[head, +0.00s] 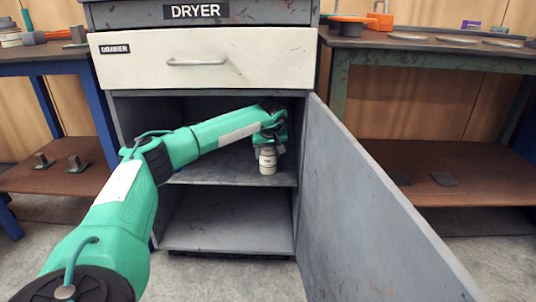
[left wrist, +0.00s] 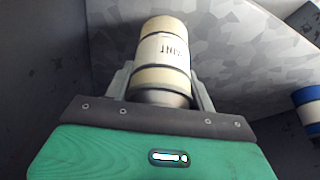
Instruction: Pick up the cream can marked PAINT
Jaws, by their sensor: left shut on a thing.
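The cream can marked PAINT (head: 267,160) is inside the open cabinet, at the upper shelf (head: 230,176), near its right side. In the left wrist view the can (left wrist: 163,55) shows its white PAINT label and dark bands. My left gripper (head: 268,146) reaches into the cabinet from above the can. In the left wrist view the left gripper (left wrist: 160,88) has one finger on each side of the can and is shut on it. I cannot tell whether the can's base touches the shelf. My right gripper is not in view.
The cabinet door (head: 370,210) stands open on the right, close to the arm. A closed cream drawer (head: 205,58) is above the opening. The lower shelf (head: 230,222) is bare. A blue and white object (left wrist: 308,108) shows at the right of the left wrist view.

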